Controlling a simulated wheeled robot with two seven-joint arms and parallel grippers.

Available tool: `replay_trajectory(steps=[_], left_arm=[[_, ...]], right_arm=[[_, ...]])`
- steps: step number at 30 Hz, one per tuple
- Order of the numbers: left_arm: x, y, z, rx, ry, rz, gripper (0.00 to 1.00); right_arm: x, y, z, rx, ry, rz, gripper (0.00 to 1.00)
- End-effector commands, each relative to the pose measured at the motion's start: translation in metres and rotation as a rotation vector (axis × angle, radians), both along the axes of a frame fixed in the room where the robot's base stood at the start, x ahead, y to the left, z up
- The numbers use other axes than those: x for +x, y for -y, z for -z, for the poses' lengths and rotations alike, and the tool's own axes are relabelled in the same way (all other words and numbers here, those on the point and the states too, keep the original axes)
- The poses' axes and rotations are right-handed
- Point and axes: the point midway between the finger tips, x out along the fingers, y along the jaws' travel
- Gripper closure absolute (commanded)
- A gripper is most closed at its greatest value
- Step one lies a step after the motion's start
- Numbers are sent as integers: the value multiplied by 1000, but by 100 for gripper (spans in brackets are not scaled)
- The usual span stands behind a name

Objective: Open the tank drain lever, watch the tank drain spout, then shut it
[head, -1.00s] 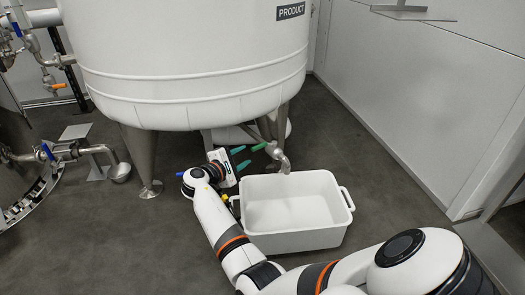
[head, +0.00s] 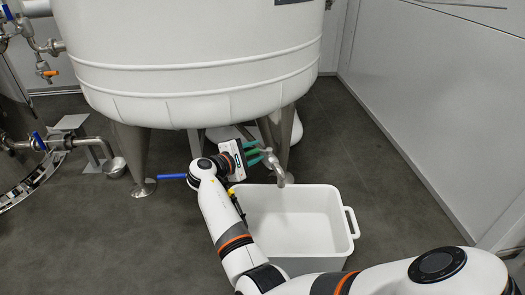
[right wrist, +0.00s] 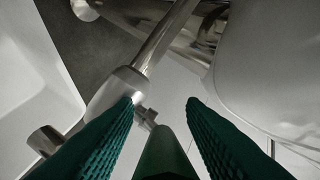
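The tank drain spout (head: 281,178) is a bent metal pipe under the white tank (head: 195,65); its end points down over the white tub. I see no liquid coming from it. My right gripper (head: 262,157) is beside the spout, with its green fingers towards the valve. In the right wrist view, the gripper's fingers (right wrist: 163,120) are apart, with the green drain lever (right wrist: 165,155) between them and visible gaps at its sides. The metal valve body (right wrist: 118,92) is just ahead. In the head view the lever is hard to tell from the fingers. My left gripper is not in view.
The white tub (head: 345,195) stands under the spout, with my right arm across its near left side. A blue bar (head: 172,176) shows beside my wrist. Tank legs (head: 136,160) stand nearby. At left is piping with another spout (head: 114,167). Floor is clear right of the tub.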

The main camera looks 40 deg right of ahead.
Motion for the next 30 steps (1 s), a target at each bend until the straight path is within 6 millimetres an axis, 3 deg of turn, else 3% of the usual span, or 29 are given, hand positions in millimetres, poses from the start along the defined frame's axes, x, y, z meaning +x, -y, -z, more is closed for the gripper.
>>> replay_trajectory(steps=[9,16,25,30], left_arm=[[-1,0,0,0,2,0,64],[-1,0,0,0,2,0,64],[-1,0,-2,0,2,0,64],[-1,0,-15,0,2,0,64]], right_arm=[[0,-1,0,0,0,0,63],[0,-1,0,0,0,0,100],[0,-1,-1,-1,0,-3,100],[-2,0,-4,-1,-2,-29,100]])
